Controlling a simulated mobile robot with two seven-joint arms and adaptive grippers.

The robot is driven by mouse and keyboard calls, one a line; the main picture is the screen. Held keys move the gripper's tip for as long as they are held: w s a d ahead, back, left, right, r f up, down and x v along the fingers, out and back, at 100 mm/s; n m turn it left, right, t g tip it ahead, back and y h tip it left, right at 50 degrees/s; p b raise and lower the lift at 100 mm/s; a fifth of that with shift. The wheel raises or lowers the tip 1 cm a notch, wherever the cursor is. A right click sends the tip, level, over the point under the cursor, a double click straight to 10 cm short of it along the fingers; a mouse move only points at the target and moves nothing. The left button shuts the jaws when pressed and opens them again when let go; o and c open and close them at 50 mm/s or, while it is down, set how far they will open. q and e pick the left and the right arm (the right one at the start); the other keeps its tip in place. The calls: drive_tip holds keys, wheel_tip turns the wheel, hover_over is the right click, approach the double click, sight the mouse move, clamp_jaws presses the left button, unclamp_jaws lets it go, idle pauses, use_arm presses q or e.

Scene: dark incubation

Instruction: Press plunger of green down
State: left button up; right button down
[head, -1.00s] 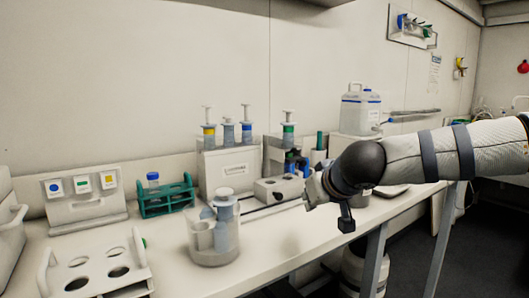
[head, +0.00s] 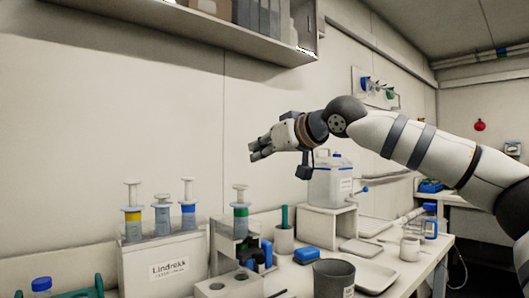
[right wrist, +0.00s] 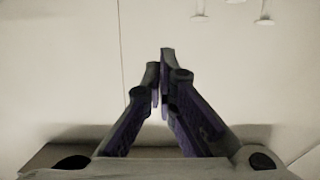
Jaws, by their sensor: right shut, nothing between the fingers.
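The green-banded syringe (head: 240,217) stands upright in a grey holder, with its white plunger (head: 240,190) sticking up from the top. My right gripper (head: 256,151) is in the air above and slightly right of this plunger in the head view, apart from it. Its fingers are shut and empty. The shut fingers also show in the right wrist view (right wrist: 160,95), pointing at a pale wall. A few white plunger-like shapes (right wrist: 265,19) hang at the top right of that view; I cannot tell which syringes they belong to. My left gripper is not in view.
A white box (head: 165,265) labelled "Lindrekk" holds yellow (head: 133,215), grey (head: 162,216) and blue-banded (head: 188,212) syringes at left. A dark cup (head: 333,278) and a white jug (head: 331,185) stand to the right. A wall shelf (head: 200,22) hangs above.

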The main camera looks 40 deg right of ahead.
hover_over(247, 204)
drive_tip(key=f, duration=0.2)
wheel_tip(247, 204, down, 2)
drive_tip(key=shift+f, duration=0.65)
drive_tip(key=shift+f, duration=0.1)
wheel_tip(247, 204, down, 2)
drive_tip(key=shift+f, duration=0.15)
